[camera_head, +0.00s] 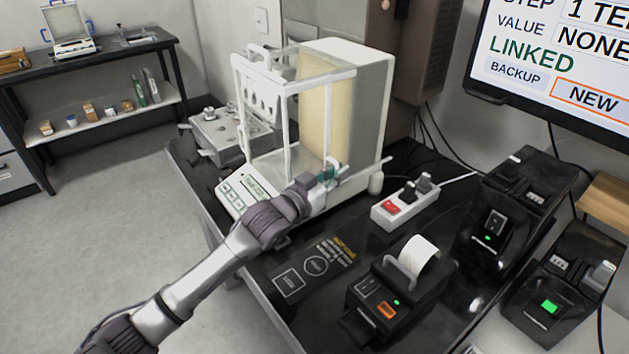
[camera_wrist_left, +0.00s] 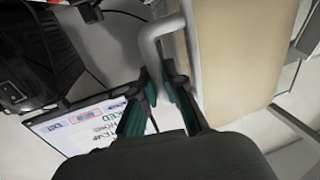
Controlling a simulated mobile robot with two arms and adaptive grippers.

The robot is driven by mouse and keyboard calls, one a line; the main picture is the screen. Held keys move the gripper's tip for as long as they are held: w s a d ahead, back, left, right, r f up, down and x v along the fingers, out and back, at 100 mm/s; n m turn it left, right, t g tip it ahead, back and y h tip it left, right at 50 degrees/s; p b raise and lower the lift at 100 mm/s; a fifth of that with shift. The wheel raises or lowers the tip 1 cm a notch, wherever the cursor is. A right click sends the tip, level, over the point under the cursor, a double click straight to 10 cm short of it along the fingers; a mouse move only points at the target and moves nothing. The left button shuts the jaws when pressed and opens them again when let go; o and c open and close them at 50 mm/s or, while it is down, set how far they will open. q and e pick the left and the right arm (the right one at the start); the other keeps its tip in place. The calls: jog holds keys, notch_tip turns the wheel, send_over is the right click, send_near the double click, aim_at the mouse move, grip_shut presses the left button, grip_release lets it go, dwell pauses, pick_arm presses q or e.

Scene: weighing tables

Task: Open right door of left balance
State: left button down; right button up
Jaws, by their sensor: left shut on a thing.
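The left balance (camera_head: 345,115) stands on the black table, with a white-framed glass draft shield in front of its tall body and a green display (camera_head: 257,190) at its front. My left gripper (camera_head: 326,177) is at the lower right side of the shield. In the left wrist view, my left gripper's green-padded fingers (camera_wrist_left: 160,90) are shut on the white looped door handle (camera_wrist_left: 149,48), beside a white rail and a beige panel. A pale bar (camera_head: 368,168) runs back and right from the gripper along the body. The clear pane makes the door's exact position hard to tell. My right gripper is out of view.
A power strip (camera_head: 405,203) and a printer (camera_head: 395,290) stand right of my left arm. More black devices (camera_head: 510,215) are farther right, below a monitor (camera_head: 560,60). A metal device (camera_head: 215,132) stands behind the balance's left side. Open floor lies left of the table.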

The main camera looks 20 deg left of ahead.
pick_arm(q)
jog(key=x, duration=0.3)
jog(key=d+x, duration=0.1)
jog(key=x, duration=0.1)
jog(key=shift+w+d, duration=0.1)
jog(key=shift+d, duration=0.05)
jog(key=c, duration=1.5)
grip_release()
jog(key=v, duration=1.2)
